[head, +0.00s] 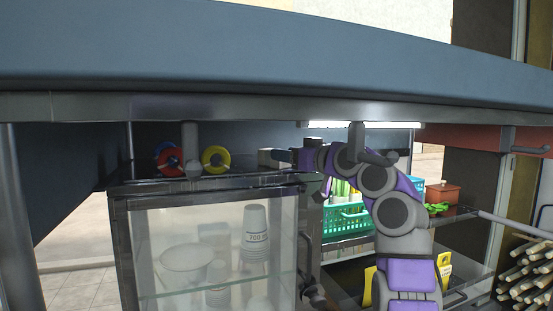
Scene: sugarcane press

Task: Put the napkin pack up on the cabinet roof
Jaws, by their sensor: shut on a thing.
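The glass-fronted cabinet stands at the lower middle, and its dark roof (235,182) shows as a narrow strip under the overhanging counter. My arm reaches up from the lower right and bends left over the roof's right end. My gripper (281,156) is small and dark there, shut on a pale beige block, which appears to be the napkin pack (265,158). The pack is at the roof's right part, just above or touching it; I cannot tell which. The fingertips are partly hidden in shadow.
Red-blue (168,158) and yellow (215,159) rolls sit on the roof's left part. A blue-grey overhang (270,60) with hanging posts crosses above. Cups (256,228) stand inside the cabinet. A green basket (345,220) and sugarcane stalks (527,270) are at right.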

